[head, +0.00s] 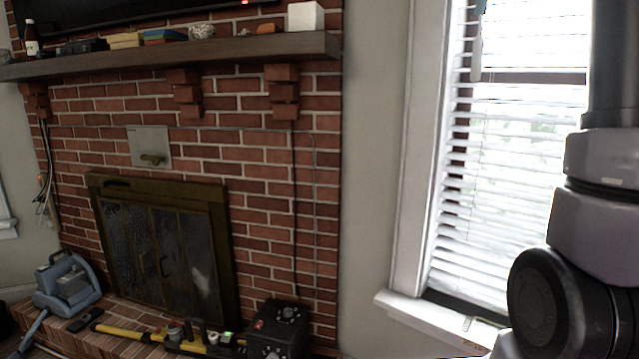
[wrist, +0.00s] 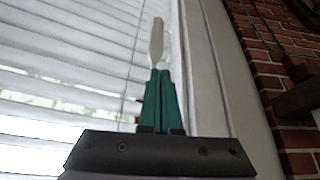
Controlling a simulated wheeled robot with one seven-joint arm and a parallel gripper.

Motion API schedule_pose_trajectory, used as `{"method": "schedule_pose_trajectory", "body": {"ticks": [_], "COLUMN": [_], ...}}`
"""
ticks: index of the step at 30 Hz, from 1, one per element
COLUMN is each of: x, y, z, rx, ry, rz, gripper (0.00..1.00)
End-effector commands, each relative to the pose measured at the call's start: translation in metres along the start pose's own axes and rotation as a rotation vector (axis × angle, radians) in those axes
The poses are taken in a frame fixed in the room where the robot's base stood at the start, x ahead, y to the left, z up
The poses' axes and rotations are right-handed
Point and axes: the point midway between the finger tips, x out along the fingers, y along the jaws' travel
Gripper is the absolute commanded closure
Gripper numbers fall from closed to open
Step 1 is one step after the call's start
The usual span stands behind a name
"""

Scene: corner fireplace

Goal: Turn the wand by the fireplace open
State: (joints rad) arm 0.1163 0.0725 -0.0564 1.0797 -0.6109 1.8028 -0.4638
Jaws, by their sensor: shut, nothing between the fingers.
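The wand (head: 476,52) is a pale grey-white handle hanging at the left side of the window blind (head: 510,165) in the head view. In the wrist view the wand (wrist: 156,42) shows just past the green fingertips of my gripper (wrist: 160,72). The fingers are together, shut with nothing held. The wand lines up with the tips, but I cannot tell whether they touch. A small teal piece, probably a fingertip, shows at the top edge in the head view. The blind's slats are white, with bright light and some outdoor view between them.
The white window frame (head: 405,150) and sill (head: 430,318) border the blind. A brick fireplace (head: 265,170) with a wooden mantel (head: 230,50) stands to the left. A black box (head: 278,330) and a yellow tool (head: 130,334) lie on the hearth. Bare wall separates fireplace and window.

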Motion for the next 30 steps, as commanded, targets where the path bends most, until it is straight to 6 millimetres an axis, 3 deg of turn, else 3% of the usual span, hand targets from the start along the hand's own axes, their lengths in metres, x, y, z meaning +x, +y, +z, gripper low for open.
{"method": "schedule_pose_trajectory", "body": {"ticks": [3,8,21,30], "x": [-0.007,-0.002,0.043,0.054], "y": [0.013,0.014,0.013,0.013], "z": [-0.004,0.000,0.025,0.030], "rx": [0.003,0.000,0.000,0.001], "ry": [0.002,0.000,0.000,0.000], "rz": [0.002,0.002,0.000,0.000], "gripper": [1.00,1.00,1.00,1.00]}}
